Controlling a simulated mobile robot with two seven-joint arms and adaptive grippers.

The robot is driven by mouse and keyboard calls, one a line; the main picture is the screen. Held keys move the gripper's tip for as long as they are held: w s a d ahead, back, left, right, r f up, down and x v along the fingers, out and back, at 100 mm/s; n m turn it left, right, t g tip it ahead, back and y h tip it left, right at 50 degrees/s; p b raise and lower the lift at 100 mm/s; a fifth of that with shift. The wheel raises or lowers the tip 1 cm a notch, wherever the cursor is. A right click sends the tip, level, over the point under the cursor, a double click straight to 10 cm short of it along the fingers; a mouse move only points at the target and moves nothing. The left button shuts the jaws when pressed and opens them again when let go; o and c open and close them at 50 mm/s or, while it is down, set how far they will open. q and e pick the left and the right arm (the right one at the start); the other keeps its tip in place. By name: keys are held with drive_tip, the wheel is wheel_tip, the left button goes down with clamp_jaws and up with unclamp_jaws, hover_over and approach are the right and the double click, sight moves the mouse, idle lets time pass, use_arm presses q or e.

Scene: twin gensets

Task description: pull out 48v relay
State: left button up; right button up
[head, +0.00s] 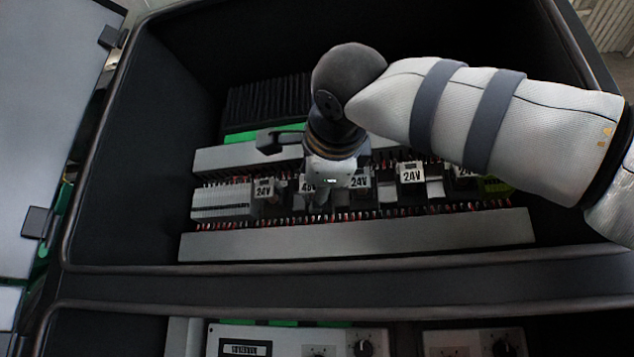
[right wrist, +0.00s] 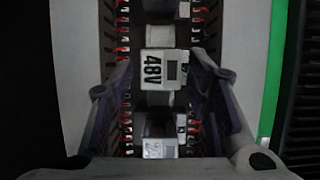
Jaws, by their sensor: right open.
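The 48V relay (right wrist: 164,70) is a pale block with a dark window, seated in the relay row, its label reading sideways in the right wrist view. In the head view its label (head: 307,187) shows only in part beside my right gripper (head: 330,190), which covers the rest. My right gripper also shows in the right wrist view (right wrist: 160,80), open, with one finger on each side of the 48V relay. I cannot tell whether the fingers touch it. My left gripper is not in view.
Several 24V relays (head: 412,173) sit in the same row, close on both sides. Red wires line the row between grey ducts (head: 350,238). The dark cabinet walls (head: 150,130) enclose the row. A lower panel with knobs (head: 363,347) is at the bottom.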

clamp_jaws()
drive_tip(key=shift+s+a, duration=0.1)
drive_tip(key=s+a, duration=0.2)
drive_tip(key=s, duration=0.5)
idle(1.0)
drive_tip(key=s+a, duration=0.2)
drive_tip(key=s, duration=0.5)
drive_tip(key=s+a, duration=0.3)
drive_tip(key=s, duration=0.5)
drive_tip(key=shift+s+r, duration=0.1)
drive_tip(key=shift+s, duration=0.05)
